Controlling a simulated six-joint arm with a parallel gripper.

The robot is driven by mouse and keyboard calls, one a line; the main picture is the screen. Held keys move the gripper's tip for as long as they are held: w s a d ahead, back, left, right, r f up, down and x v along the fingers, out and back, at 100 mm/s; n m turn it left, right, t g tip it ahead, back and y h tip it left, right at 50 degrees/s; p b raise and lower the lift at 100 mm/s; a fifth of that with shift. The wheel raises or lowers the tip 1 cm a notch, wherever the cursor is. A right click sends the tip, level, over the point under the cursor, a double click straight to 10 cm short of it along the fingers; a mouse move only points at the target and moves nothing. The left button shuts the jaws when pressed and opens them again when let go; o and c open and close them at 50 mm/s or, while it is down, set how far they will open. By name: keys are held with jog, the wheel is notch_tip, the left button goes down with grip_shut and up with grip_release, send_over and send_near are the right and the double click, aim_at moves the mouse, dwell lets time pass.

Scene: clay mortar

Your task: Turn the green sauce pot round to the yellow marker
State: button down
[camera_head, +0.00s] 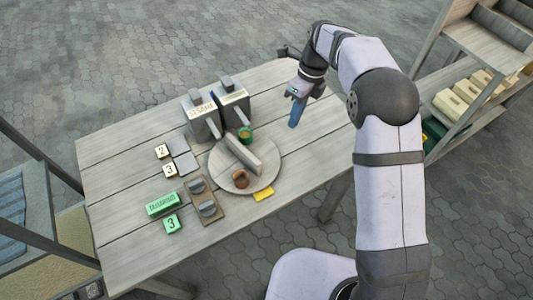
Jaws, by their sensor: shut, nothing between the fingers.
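The green sauce pot (245,134) stands near the far edge of a round grey turntable (222,160), behind a raised grey bar (242,154) that crosses the disc. The yellow marker (263,194) lies on the table at the near right rim of the turntable. A brown pot (240,179) stands on the near part of the disc, on the other side of the bar, close to the marker. My gripper (293,122) is shut and empty, pointing down to the right of the turntable, apart from the disc and the green pot.
Two dark grey dispensers (218,113) with sloping spouts stand behind the turntable. Numbered blocks (166,162) and grey plates lie to the left. A brown board (205,202) with grey round pieces and green labelled blocks (163,205) sit at front left. The right table end is clear.

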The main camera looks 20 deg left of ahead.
jog(key=s+n, duration=0.1)
jog(key=n, duration=0.4)
jog(key=s+a+r+n+g, duration=0.1)
jog(key=n, duration=0.4)
jog(key=s+r+n, duration=0.1)
jog(key=n, duration=0.5)
jog(key=shift+s+a+g+y, duration=0.2)
jog(key=shift+a+g+y, duration=0.1)
jog(key=shift+g+y, duration=0.1)
jog(key=p, duration=0.2)
send_near(266, 168)
notch_tip(266, 168, down, 2)
jog(key=shift+w+d+f, duration=0.1)
jog(key=shift+d, duration=0.05)
jog(key=s+a+p, duration=0.1)
jog(key=s, duration=0.1)
jog(key=shift+s+a+p, duration=0.25)
jog(key=shift+a+p, duration=0.1)
jog(key=shift+p, duration=0.05)
jog(key=shift+s+a, duration=0.25)
jog(key=shift+s, duration=0.1)
jog(key=shift+s, duration=0.15)
